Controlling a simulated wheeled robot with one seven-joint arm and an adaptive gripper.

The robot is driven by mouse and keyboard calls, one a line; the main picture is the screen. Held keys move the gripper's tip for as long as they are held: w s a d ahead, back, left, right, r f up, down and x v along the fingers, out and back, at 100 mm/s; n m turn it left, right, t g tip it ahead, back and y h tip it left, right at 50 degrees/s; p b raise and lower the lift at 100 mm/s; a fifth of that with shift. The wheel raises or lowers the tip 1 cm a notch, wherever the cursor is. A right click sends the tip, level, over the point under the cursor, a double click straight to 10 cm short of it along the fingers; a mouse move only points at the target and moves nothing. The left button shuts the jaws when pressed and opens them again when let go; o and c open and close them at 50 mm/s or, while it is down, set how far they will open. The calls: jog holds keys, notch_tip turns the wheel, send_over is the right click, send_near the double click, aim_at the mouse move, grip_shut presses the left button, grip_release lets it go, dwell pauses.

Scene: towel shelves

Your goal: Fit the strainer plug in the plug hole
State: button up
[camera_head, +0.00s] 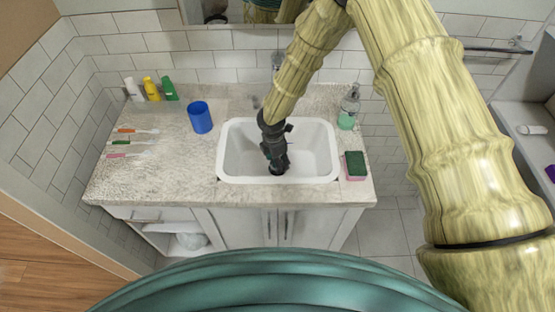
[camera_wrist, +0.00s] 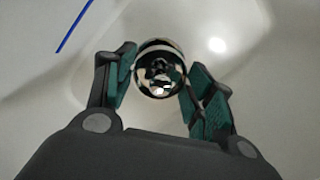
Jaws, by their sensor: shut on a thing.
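My gripper (camera_head: 277,168) points down into the white sink basin (camera_head: 232,160), near its front wall. In the wrist view my gripper (camera_wrist: 158,80) is shut on a round, shiny metal strainer plug (camera_wrist: 158,66), which sits between its teal pads. The plug is hidden behind the gripper in the head view. I cannot tell whether the plug touches the basin floor. The plug hole is not clearly seen in either view. A small bright spot shows on the white basin in the wrist view; I cannot tell if it is a reflection.
A blue cup (camera_head: 200,117) stands left of the sink. Several toothbrushes (camera_head: 133,142) and coloured bottles (camera_head: 152,89) are farther left. A soap bottle (camera_head: 349,107) and a green-and-pink sponge (camera_head: 355,165) are on the right.

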jog(key=shift+f+b, duration=0.45)
jog(key=shift+f, duration=0.35)
jog(key=o, duration=1.1)
jog(key=shift+r, duration=0.1)
jog(key=r, duration=0.8)
jog(key=a+r, duration=0.1)
jog(key=r, duration=0.2)
jog(key=shift+s+r, duration=0.25)
jog(key=shift+r, duration=0.15)
